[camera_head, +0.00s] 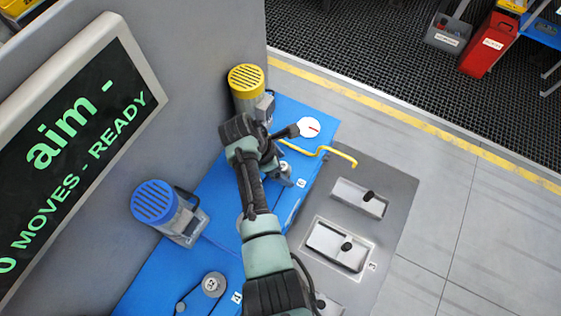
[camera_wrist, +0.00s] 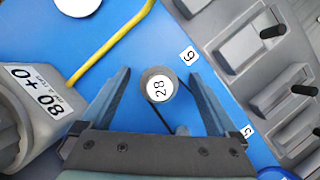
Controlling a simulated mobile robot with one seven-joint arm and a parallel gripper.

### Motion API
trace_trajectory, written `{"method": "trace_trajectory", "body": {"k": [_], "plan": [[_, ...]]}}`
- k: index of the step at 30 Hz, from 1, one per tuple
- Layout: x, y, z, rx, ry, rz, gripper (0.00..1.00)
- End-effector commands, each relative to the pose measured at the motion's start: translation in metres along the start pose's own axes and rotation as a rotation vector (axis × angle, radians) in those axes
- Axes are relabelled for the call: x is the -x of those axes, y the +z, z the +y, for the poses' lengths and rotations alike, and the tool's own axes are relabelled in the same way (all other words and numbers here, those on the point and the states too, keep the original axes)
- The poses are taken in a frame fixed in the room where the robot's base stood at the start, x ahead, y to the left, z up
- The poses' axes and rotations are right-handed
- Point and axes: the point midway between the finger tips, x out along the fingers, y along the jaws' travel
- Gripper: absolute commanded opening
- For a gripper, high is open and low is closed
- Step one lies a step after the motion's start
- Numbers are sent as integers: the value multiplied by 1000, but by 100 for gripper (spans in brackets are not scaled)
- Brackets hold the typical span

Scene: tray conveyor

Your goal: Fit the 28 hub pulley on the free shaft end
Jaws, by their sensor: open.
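A round grey pulley (camera_wrist: 158,87) with a white face marked 28 is in the wrist view, above the blue deck. Dark thin lines, perhaps a belt, run down from it toward my gripper. My gripper (camera_wrist: 157,75) is open, with one finger on each side of the pulley and a visible gap to both. In the head view my gripper (camera_head: 283,172) is over the far part of the blue deck (camera_head: 225,190), and my arm hides much there. I cannot tell a free shaft end, nor what the pulley rests on.
A yellow bent rod (camera_head: 322,151) and a white dial (camera_head: 309,128) are beside my gripper. A yellow-topped motor (camera_head: 247,82) and a blue-topped motor (camera_head: 155,203) stand along the wall. Grey recessed trays (camera_head: 338,246) with black knobs lie right. Another pulley (camera_head: 212,284) is near.

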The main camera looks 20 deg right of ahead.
Motion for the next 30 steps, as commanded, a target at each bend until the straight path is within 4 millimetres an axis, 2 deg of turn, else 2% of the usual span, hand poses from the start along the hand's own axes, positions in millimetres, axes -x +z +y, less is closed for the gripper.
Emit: {"method": "trace_trajectory", "body": {"k": [7,15,21,25,30], "plan": [[26,0,1,0,5,0,95],[84,-1,1,1,6,0,95],[117,0,1,0,5,-1,95],[127,0,0,1,2,0,95],[130,0,0,1,1,0,95]]}}
